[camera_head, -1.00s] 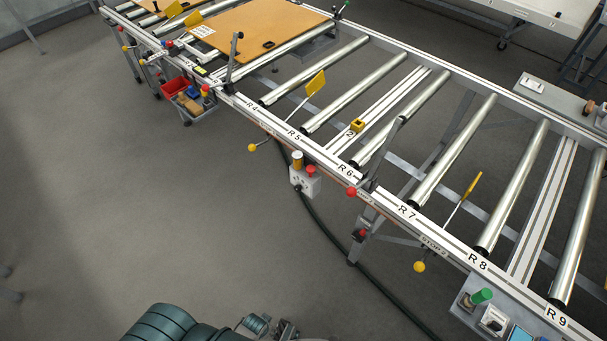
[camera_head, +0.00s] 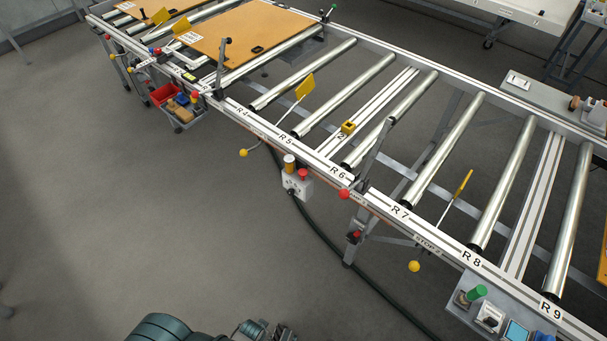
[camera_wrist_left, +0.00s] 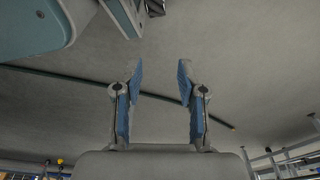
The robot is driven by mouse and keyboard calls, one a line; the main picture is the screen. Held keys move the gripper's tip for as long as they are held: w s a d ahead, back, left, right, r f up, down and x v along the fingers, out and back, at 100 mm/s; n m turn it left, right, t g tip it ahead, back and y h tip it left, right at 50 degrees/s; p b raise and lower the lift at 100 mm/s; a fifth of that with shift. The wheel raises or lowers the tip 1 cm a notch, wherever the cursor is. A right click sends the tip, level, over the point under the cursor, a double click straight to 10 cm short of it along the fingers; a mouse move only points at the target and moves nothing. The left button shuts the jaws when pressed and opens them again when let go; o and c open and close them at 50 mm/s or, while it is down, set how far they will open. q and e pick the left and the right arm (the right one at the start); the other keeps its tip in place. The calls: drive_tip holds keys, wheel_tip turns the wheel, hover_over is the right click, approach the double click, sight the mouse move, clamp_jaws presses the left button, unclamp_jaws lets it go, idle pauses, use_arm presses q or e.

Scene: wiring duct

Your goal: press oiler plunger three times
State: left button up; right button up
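A small grey box (camera_head: 297,184) is fixed to the near rail of the roller conveyor, below the R5 and R6 labels. It carries an amber cylinder (camera_head: 289,164) and a red knob (camera_head: 303,174); it looks like the oiler, but I cannot tell for certain which part is its plunger. My left gripper (camera_wrist_left: 160,75) is open and empty in the left wrist view, its two blue-padded fingers apart above bare floor. Its fingers do not show in the head view, where teal parts of my arm show at the bottom edge. My right gripper is not in view.
The roller conveyor (camera_head: 447,150) runs diagonally across the head view. Yellow-knobbed levers (camera_head: 414,266) and a red knob (camera_head: 344,194) stick out from its near side. A control panel with a green button (camera_head: 477,292) is at lower right. A dark hose lies on otherwise clear floor.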

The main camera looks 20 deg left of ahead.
use_arm(q)
clamp_jaws()
idle(1.0)
